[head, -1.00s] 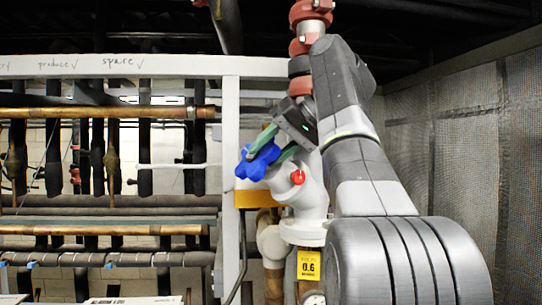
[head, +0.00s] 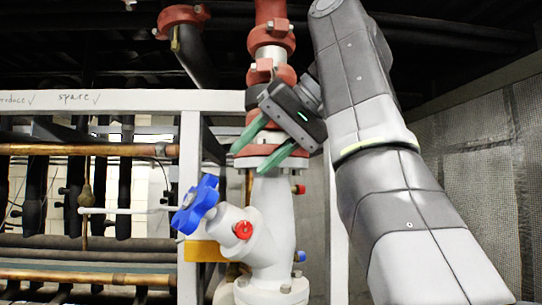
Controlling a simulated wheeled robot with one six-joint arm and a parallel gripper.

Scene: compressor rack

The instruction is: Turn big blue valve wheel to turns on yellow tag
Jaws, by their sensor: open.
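The big blue valve wheel (head: 196,204) sits on the angled stem of a white valve body (head: 266,240), left of the centre in the head view. My gripper (head: 252,155) has two green fingers, spread apart and empty. It is above and to the right of the wheel, in front of the upper valve pipe, and not touching the wheel.
A red cap (head: 243,230) sticks out from the valve body. Red flanged pipe (head: 272,40) rises above it. A grey frame post (head: 190,150) and a yellow bracket (head: 205,251) stand close by the wheel. A mesh wall (head: 460,180) closes the right side.

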